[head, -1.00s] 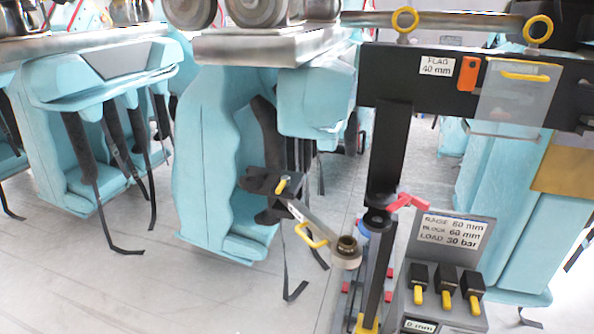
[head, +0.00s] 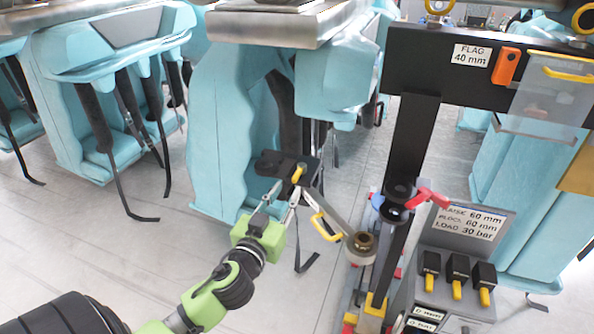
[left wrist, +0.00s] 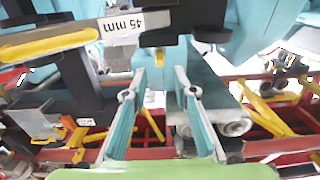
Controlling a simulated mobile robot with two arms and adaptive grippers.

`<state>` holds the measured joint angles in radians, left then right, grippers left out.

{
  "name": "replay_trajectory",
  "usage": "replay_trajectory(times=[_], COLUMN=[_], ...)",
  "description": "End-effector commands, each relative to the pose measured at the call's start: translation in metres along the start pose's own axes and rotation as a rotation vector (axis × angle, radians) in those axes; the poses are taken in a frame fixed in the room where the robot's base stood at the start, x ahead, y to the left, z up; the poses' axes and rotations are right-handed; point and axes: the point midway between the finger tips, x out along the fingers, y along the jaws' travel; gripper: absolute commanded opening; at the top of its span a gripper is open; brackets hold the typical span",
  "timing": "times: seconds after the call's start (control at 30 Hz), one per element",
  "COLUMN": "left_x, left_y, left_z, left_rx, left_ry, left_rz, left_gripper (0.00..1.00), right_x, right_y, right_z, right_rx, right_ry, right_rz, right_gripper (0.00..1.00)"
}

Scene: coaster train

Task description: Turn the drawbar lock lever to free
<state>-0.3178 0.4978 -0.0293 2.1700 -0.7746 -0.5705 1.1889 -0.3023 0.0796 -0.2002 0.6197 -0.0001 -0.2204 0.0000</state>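A small yellow lever (head: 298,173), which looks like the drawbar lock lever, sits on a black block (head: 272,162) at the head of the grey drawbar (head: 333,213). My left gripper (head: 284,190) is just in front of and below this block in the head view. In the left wrist view my left gripper (left wrist: 160,78) is open, with its two fingers apart and nothing between them. The yellow lever (left wrist: 159,57) hangs from the black block (left wrist: 155,32) just beyond the fingertips, roughly centred between them. I cannot tell whether they touch. My right gripper is not in view.
The drawbar carries a yellow handle (head: 325,228) and ends at a round coupling (head: 361,246). A black post (head: 412,140) with a red lever (head: 432,198) stands right of it. A control panel (head: 468,228) is at the lower right. Teal seats stand behind; floor at left is clear.

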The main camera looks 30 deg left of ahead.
Motion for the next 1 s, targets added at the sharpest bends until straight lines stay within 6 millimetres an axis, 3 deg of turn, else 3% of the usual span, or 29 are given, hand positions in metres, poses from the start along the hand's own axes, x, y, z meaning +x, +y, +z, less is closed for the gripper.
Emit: replay_trajectory(times=[0.2, 0.4, 0.6, 0.9, 1.0], left_x=[0.042, 0.069, 0.081, 0.083, 0.083], left_y=[0.000, 0.000, 0.000, 0.000, 0.000], left_z=[-0.004, -0.002, 0.000, 0.001, 0.001], left_rx=[0.002, 0.001, -0.001, 0.000, 0.000], left_ry=[0.001, 0.000, -0.001, -0.001, -0.001], left_rz=[0.000, -0.001, 0.000, 0.000, 0.000], left_gripper=[0.26, 0.26, 0.26, 0.26, 0.00], right_x=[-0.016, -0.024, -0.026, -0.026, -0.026], right_y=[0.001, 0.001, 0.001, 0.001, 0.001], right_z=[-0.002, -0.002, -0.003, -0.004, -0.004], right_rx=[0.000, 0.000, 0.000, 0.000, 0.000], right_ry=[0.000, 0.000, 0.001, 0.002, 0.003], right_rz=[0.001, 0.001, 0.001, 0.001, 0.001], right_gripper=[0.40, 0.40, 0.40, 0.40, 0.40])
